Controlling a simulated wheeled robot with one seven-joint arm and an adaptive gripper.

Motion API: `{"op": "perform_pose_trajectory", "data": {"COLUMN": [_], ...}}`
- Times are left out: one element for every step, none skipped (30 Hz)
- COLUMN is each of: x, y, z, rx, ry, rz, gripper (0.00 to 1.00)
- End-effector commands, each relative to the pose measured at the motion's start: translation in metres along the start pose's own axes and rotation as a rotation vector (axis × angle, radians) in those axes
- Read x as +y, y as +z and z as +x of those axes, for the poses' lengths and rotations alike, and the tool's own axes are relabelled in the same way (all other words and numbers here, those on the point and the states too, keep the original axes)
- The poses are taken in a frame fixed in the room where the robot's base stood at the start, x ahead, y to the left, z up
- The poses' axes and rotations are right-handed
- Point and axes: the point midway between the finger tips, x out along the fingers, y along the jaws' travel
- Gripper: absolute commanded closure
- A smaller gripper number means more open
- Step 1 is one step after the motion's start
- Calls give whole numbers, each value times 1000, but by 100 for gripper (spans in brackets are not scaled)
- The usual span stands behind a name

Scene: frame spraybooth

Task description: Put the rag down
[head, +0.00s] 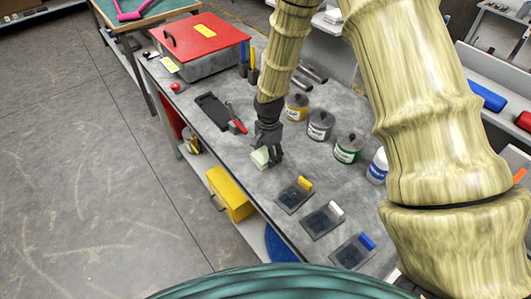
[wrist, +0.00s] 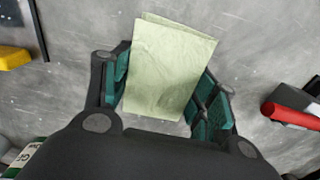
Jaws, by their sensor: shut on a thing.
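The rag is a folded pale green cloth (head: 260,158), low over the grey worktop (head: 228,160) near its front edge. My gripper (head: 269,152) points down and is shut on the rag. In the wrist view the rag (wrist: 168,68) lies between the two teal-padded fingers (wrist: 165,85), and its folded layers stick out past them. I cannot tell whether the rag touches the worktop.
Several tins, one with a green label (head: 348,148), stand to the right. Dark flat pieces with yellow (head: 294,195), white and blue tabs lie nearer. A red-handled tool (head: 238,124) and black tray (head: 213,111) lie left. A red-lidded box (head: 200,45) stands at the back.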

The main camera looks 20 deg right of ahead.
Motion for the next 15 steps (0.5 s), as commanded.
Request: {"op": "perform_pose_trajectory", "data": {"x": [0, 0, 0, 0, 0, 0, 0, 0, 0, 0, 0, 0, 0, 0, 0], "y": [0, 0, 0, 0, 0, 0, 0, 0, 0, 0, 0, 0, 0, 0, 0], "z": [1, 2, 3, 4, 3, 2, 2, 2, 2, 2, 2, 2, 2, 2, 2], "rx": [0, 0, 0, 0, 0, 0, 0, 0, 0, 0, 0, 0, 0, 0, 0], "ry": [0, 0, 0, 1, 0, 0, 0, 0, 0, 0, 0, 0, 0, 0, 0], "rz": [0, 0, 0, -1, -1, -1, -1, -1, -1, -1, 0, 0, 0, 0, 0], "gripper": [72, 72, 72, 72, 36, 29, 24, 20, 20, 20, 20, 20, 20, 20, 20]}}
